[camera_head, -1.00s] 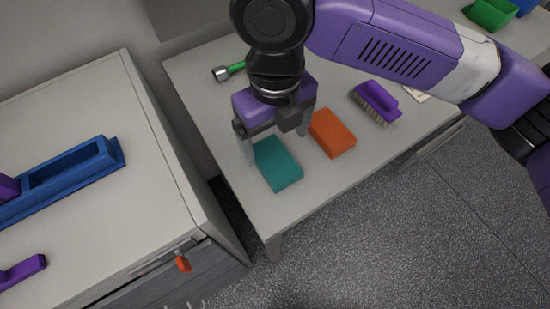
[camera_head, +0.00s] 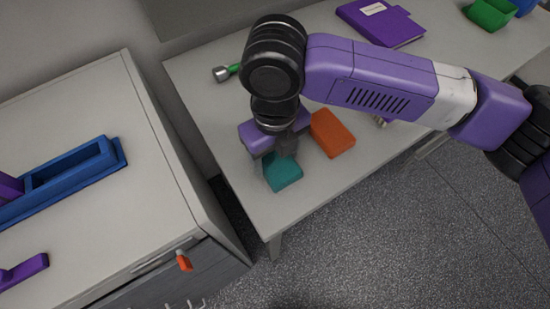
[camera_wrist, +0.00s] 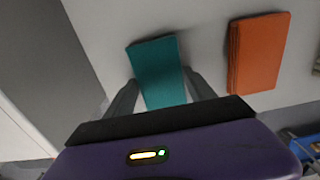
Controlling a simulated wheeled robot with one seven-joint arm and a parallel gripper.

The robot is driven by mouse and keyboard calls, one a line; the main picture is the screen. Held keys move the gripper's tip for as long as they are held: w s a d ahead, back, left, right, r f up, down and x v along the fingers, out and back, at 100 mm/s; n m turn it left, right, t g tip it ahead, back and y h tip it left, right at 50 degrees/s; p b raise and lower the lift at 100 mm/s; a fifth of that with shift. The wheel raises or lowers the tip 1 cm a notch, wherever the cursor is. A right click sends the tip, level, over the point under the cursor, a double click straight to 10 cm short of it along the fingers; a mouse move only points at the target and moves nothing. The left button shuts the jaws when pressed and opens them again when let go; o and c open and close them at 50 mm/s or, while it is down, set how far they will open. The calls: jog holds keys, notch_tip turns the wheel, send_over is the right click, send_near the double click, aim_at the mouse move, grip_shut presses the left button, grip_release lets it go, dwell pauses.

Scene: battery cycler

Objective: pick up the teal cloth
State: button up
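The teal cloth (camera_head: 284,172) is a folded block lying on the grey table, partly hidden under my gripper in the head view. In the wrist view the cloth (camera_wrist: 158,72) lies between and beyond my two fingers. My gripper (camera_wrist: 163,92) is open, with one finger on each side of the cloth's near end. In the head view my gripper (camera_head: 275,160) is low over the cloth, its fingertips mostly hidden. I cannot tell whether the fingers touch the cloth.
An orange folded cloth (camera_head: 332,134) lies just right of the teal one. A green-handled tool (camera_head: 226,73), a purple notebook (camera_head: 381,22) and a green bin (camera_head: 490,14) are on the table. A cabinet (camera_head: 150,190) with a blue tray (camera_head: 62,182) stands left, across a narrow gap.

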aim_at(274, 160)
jog(key=c, duration=0.6)
notch_tip(274, 160, up, 20)
dwell(0.4)
jog(key=o, duration=0.8)
jog(key=c, duration=0.6)
jog(key=shift+c, duration=0.2)
jog(key=shift+a, duration=0.1)
